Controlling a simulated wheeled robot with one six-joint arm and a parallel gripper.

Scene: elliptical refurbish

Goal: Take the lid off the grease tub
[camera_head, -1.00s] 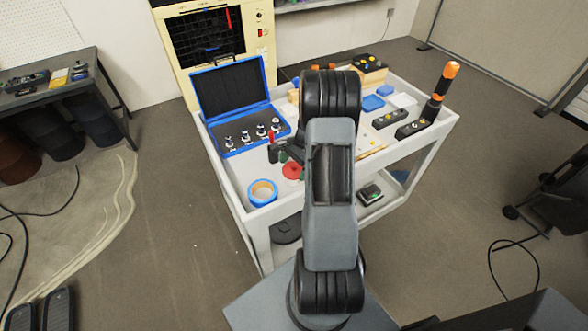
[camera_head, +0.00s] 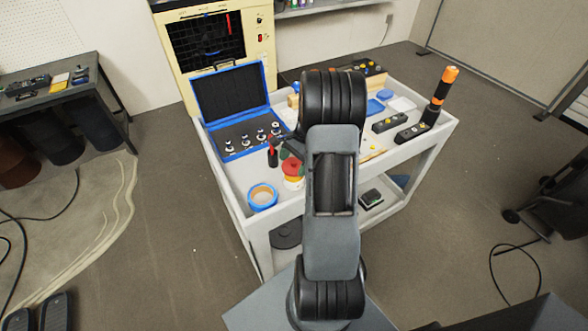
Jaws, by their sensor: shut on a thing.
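The grease tub (camera_head: 293,183) appears to be the small white round container on the cart's near-left part, right of the blue tape roll. Its red lid (camera_head: 292,169) shows directly above the white body; I cannot tell whether a gap lies between them. My gripper (camera_head: 291,156) is just above the red lid, mostly hidden behind my own arm, and is shut on what appears to be the lid. The contact of the fingers with it is not clearly visible.
A blue-rimmed tape roll (camera_head: 262,197) lies left of the tub. A black tool with a red top (camera_head: 272,155) stands close behind. An open blue case (camera_head: 237,146) with several metal parts is at the back left. An orange-and-black cylinder (camera_head: 438,95) stands at the cart's right.

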